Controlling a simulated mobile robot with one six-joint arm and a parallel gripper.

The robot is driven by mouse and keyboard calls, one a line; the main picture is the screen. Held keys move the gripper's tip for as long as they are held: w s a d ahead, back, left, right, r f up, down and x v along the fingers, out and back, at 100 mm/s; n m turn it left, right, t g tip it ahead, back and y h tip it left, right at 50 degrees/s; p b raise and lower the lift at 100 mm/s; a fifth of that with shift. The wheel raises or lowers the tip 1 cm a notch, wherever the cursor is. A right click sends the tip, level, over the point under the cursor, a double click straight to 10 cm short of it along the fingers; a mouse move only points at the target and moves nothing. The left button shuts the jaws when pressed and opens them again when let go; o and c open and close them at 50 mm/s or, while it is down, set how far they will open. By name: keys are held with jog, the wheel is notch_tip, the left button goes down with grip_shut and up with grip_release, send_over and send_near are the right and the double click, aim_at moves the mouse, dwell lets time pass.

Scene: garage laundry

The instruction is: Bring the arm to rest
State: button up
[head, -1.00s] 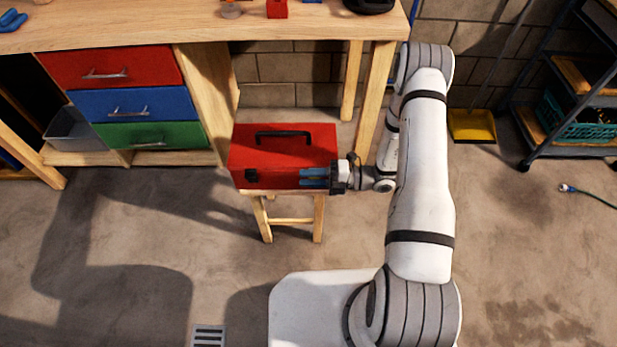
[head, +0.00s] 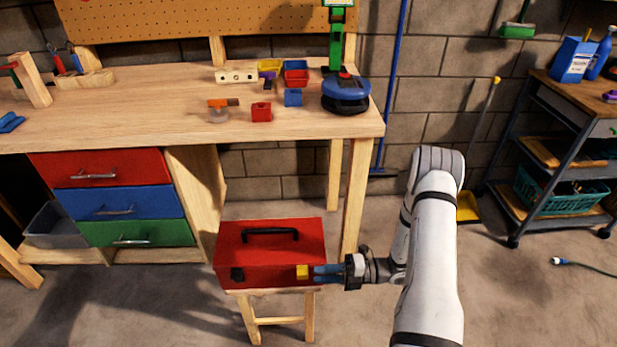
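My gripper (head: 320,273) has blue fingers pointing left, at the right end of the red toolbox's front. The red toolbox (head: 262,262) has a black handle on its lid, which looks closed, and sits on a small wooden stool (head: 273,321). A yellow piece (head: 302,272) shows on the toolbox front just left of the fingertips. A dark latch (head: 237,275) is at the front left. Whether the fingers touch the toolbox, and how far apart they are, is too small to tell. My arm reaches up from the bottom right and bends back to the gripper.
A wooden workbench (head: 150,125) stands behind, with red, blue and green drawers on the left and small items on top. A shelf cart (head: 560,150) is at the right, with a cable (head: 590,267) on the floor before it. Floor right of my arm is mostly clear.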

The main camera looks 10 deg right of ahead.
jog(key=s+d+r+m+h+p, duration=0.1)
jog(key=s+r+m+h+p, duration=0.2)
jog(key=r+m, duration=0.8)
jog(key=s+d+r+m+t+h+p, duration=0.1)
jog(key=s+d+r+m+h+p, duration=0.1)
jog(key=s+r+m+h, duration=0.5)
jog(key=s+d+r+m+t+h+p, duration=0.1)
jog(key=s+r+m+h+p, duration=0.3)
jog(key=r+m, duration=1.3)
jog(key=shift+s+d+r+h, duration=0.65)
jog(key=shift+r+h, duration=1.35)
jog(key=shift+r, duration=0.8)
jog(key=shift+w+d, duration=0.1)
